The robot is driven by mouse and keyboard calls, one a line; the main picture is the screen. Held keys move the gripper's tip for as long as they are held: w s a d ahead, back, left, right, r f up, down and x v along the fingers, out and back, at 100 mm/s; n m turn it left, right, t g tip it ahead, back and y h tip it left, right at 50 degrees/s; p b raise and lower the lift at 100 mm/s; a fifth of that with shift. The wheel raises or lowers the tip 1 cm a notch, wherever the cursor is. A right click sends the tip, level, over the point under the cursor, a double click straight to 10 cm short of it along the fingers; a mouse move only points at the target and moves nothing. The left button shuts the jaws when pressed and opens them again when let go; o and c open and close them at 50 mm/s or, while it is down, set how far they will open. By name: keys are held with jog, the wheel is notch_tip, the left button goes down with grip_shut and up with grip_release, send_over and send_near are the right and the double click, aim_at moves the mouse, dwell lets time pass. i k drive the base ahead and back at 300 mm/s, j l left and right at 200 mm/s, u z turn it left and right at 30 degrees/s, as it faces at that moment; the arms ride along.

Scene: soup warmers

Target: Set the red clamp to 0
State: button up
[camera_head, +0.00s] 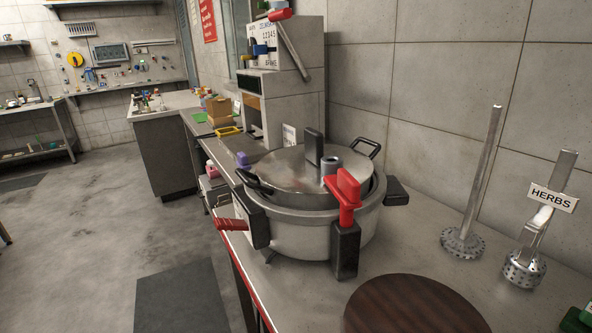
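A large steel pot (300,236) with a lid (290,172) stands on the counter in the middle of the view. A red clamp (348,190) stands up from a black bracket (346,250) on the pot's near right side, its upper end at the lid's edge. A second red ribbed handle (231,224) sticks out to the left, beside the black bracket (255,218) on the pot's left side. I cannot tell whether it is joined to the pot. No number is readable on either red part. My gripper is not in view.
A dark round board (415,306) lies in front of the pot. A perforated masher (472,190) and a strainer-like tool with a HERBS tag (552,198) stand to the right. A machine with a red-handled lever (290,45) stands behind. Open floor (100,220) lies left.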

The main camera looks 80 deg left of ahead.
aim_at(346, 189)
jog(key=u, duration=1.6)
jog(key=k+l+u, duration=0.2)
jog(key=k+l, duration=0.2)
jog(key=k, duration=0.15)
